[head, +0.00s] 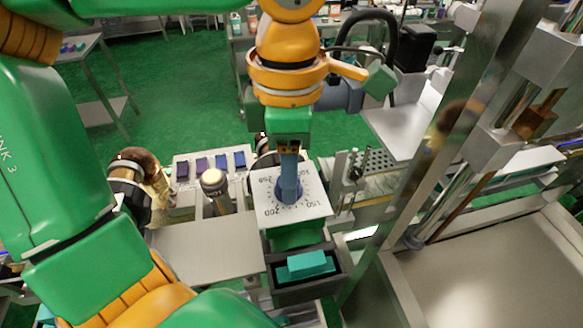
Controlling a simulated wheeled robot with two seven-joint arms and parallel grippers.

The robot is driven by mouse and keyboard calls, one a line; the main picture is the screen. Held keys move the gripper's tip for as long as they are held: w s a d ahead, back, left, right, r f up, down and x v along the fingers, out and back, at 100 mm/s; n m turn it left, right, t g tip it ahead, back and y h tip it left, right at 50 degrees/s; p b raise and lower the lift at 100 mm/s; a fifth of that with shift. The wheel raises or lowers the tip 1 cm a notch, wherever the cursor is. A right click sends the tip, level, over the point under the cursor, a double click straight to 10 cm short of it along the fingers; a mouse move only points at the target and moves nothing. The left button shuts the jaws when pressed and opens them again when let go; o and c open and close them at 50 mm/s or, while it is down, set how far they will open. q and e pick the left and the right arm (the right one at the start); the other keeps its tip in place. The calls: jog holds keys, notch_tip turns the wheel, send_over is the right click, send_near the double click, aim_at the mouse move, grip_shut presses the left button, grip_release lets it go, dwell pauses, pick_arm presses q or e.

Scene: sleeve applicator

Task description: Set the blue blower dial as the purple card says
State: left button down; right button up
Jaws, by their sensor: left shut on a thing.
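My left gripper (289,153) points down from above and is shut on the dial's upright blue handle. The fingers cover part of the dial, and I cannot tell which number it points at. Several small purple and blue pieces stand in a row on a pale panel, including a dark purple one (182,170). I cannot tell whether one is the purple card, and no writing is legible. My right gripper is not in view.
A beige-capped post (213,181) stands left of the dial plate. A dark bin (307,279) with a teal block (306,263) is in front. A metal frame (440,150) rises at the right. A bare metal plate (205,247) lies front left.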

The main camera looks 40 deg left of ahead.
pick_arm(q)
jog(key=shift+r+m, duration=0.1)
jog(key=shift+m, duration=0.4)
jog(key=c, duration=0.6)
grip_release()
jog(key=shift+c, duration=0.2)
jog(key=shift+o, duration=1)
jog(key=shift+a, duration=0.1)
jog(key=shift+s+a, duration=0.1)
notch_tip(320, 180, up, 6)
jog(key=shift+r, duration=0.55)
